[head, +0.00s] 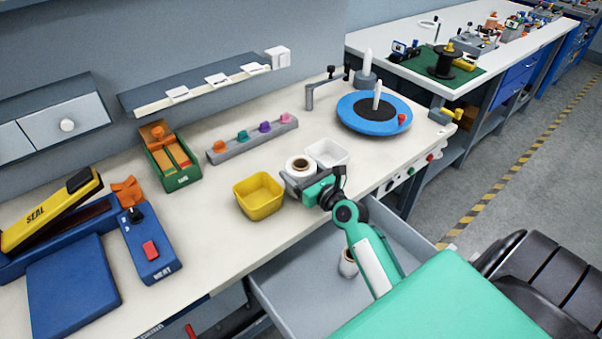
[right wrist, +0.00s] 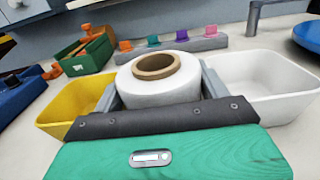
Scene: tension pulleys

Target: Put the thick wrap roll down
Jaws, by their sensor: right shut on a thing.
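The thick wrap roll is a white roll with a brown core (head: 299,164), at the front part of the workbench between two bins. In the right wrist view the roll (right wrist: 158,85) stands upright, core opening up, between the two fingers. My right gripper (head: 298,174) is shut on it, one finger on each side. Whether the roll's base touches the bench is hidden by the gripper. Another white roll (head: 348,262) stands in the open drawer below, partly hidden by my right arm. My left gripper is not in view.
A yellow bin (head: 258,195) stands left of the roll and a white bin (head: 327,153) right of it, both close to the fingers. A rack with colored pegs (head: 252,138) lies behind. A blue turntable (head: 356,119) is farther right. The open drawer (head: 290,292) juts out below.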

